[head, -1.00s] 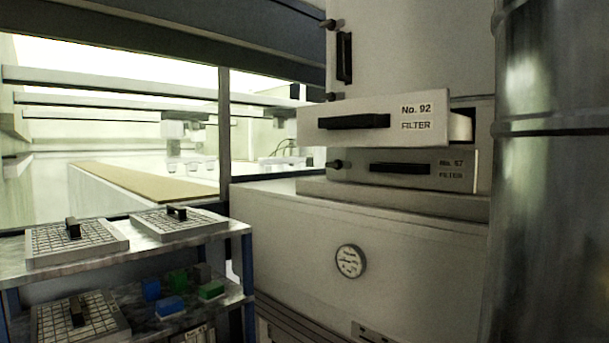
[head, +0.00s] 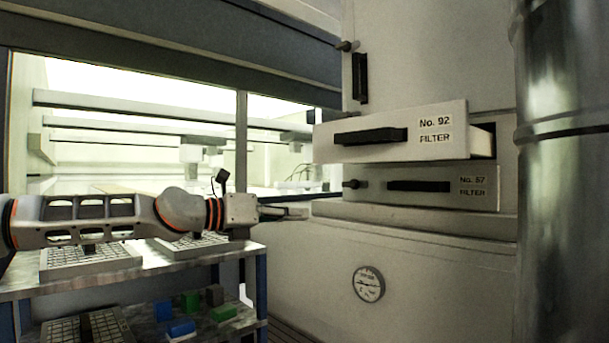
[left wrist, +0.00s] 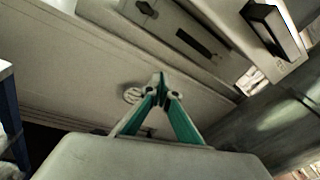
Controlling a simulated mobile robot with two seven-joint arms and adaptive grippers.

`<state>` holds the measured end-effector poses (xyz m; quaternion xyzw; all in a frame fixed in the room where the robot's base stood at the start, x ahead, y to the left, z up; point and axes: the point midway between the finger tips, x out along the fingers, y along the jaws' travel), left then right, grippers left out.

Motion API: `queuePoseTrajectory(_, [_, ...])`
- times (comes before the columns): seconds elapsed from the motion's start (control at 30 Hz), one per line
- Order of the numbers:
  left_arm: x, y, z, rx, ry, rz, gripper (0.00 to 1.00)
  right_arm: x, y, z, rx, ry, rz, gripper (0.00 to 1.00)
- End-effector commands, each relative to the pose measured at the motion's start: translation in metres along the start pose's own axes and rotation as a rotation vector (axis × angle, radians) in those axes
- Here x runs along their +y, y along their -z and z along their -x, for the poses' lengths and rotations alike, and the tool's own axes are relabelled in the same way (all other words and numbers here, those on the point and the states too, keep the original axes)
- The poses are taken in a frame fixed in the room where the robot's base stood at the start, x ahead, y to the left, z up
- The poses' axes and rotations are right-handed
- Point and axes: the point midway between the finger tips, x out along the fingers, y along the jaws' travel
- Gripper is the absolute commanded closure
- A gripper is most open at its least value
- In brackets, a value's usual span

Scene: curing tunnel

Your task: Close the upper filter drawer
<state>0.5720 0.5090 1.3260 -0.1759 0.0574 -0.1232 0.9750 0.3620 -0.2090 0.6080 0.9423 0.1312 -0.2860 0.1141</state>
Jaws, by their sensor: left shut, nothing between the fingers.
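The upper filter drawer (head: 390,133), labelled No. 92 FILTER, stands pulled out of the pale cabinet; its side wall shows at the right. It has a black bar handle (head: 370,136). The lower drawer (head: 435,188), No. 57, sits flush below it. My left gripper (head: 304,212) is at the left of the drawers and lower than the upper one, apart from it. In the left wrist view its green-sided fingers (left wrist: 160,80) meet at the tips, shut and empty. The upper drawer's front and handle (left wrist: 270,28) show at that view's top right. My right gripper is not in view.
A metal cart (head: 130,270) with gridded filter trays and several coloured blocks stands at the lower left, under my left arm. A large metal cylinder (head: 565,180) stands close at the right of the drawers. A round gauge (head: 369,284) is on the cabinet front below. The space before the upper drawer is clear.

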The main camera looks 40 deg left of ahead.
Motion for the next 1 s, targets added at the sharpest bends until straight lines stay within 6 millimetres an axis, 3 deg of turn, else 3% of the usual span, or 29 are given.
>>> queuePoseTrajectory(0.03, [-0.005, -0.024, 0.02, -0.023, -0.032, -0.08, 1.0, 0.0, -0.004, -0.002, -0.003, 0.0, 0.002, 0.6])
queuePoseTrajectory(0.2, [-0.02, -0.077, 0.073, -0.073, -0.116, -0.263, 1.0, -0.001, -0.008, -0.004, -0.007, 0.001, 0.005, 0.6])
queuePoseTrajectory(0.4, [-0.028, -0.102, 0.104, -0.098, -0.168, -0.353, 1.0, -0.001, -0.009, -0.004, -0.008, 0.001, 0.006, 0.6])
queuePoseTrajectory(0.57, [-0.028, -0.105, 0.099, -0.099, -0.172, -0.362, 1.0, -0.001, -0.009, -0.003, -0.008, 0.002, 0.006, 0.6])
queuePoseTrajectory(1.0, [-0.018, -0.112, 0.038, -0.098, -0.171, -0.357, 1.0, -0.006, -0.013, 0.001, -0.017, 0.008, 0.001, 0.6])
